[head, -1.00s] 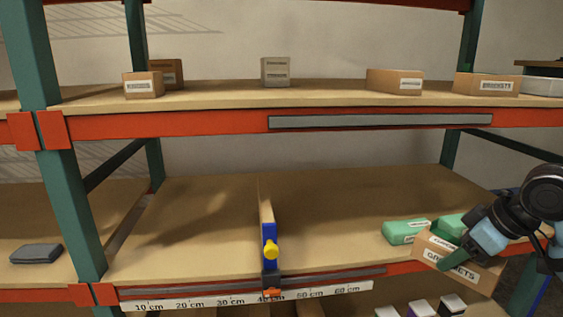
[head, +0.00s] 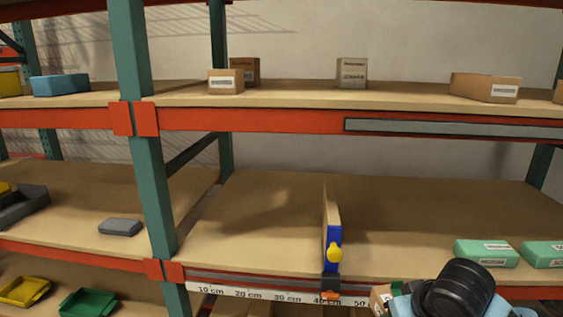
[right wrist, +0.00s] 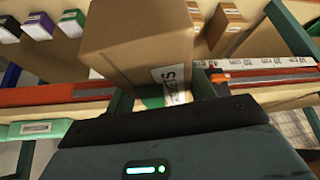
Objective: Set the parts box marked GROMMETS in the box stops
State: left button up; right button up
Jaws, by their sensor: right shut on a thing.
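The brown parts box (head: 379,298) is at the bottom of the head view, mostly hidden by my right arm. It fills the upper middle of the right wrist view (right wrist: 140,40), where its white label shows only the ending "ETS". My right gripper (right wrist: 160,97) is shut on the box and holds it in front of the shelf edge, near the 50 cm mark. A blue stop with a yellow knob (head: 334,250) and an upright divider stands on the middle shelf near the 40 cm mark, left of the box. My left gripper is not in view.
Two green boxes (head: 487,253) (head: 545,254) stand on the middle shelf at the right. A green upright (head: 150,190) stands at the left. A grey box (head: 121,227) lies beyond it. Several cartons stand on the upper shelf.

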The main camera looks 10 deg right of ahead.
jog(key=a+r, duration=0.1)
jog(key=a, duration=0.6)
jog(key=shift+w, duration=0.45)
